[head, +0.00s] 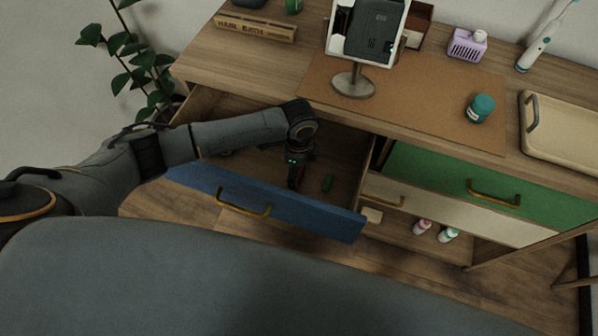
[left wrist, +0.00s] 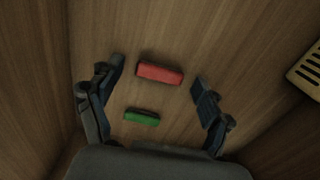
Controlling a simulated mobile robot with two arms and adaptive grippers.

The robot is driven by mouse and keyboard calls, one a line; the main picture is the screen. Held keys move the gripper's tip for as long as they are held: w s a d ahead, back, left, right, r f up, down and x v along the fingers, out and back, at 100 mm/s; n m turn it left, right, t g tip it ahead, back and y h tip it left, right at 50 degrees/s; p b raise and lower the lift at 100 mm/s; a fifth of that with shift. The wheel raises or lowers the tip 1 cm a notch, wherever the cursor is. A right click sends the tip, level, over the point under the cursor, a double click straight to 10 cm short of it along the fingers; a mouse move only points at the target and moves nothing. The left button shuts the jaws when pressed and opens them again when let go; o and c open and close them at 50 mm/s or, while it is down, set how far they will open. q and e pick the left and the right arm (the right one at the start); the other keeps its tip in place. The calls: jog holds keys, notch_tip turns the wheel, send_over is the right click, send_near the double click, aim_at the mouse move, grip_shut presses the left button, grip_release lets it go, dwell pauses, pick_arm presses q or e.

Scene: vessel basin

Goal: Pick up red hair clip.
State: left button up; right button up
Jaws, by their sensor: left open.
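The red hair clip (left wrist: 160,73) lies flat on the wooden drawer floor in the left wrist view, just beyond and between my left gripper's fingertips. My left gripper (left wrist: 157,78) is open and empty above it. A green clip (left wrist: 142,117) lies nearer the gripper's palm. In the head view my left gripper (head: 294,180) reaches down into the open blue-fronted drawer (head: 290,214), with the green clip beside it to the right. The red clip is hidden there behind my gripper. My right gripper is not in view.
The drawer walls stand close around my left gripper. A yellowish slotted item (left wrist: 306,72) lies at the right in the wrist view. Above, the tabletop holds a tablet on a stand (head: 352,82), a teal jar (head: 480,108) and a tray (head: 565,128). A green drawer (head: 440,172) is at right.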

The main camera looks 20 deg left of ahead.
pick_arm(q)
jog(key=c, duration=0.8)
jog(key=shift+c, duration=0.2)
jog(key=shift+r, duration=0.15)
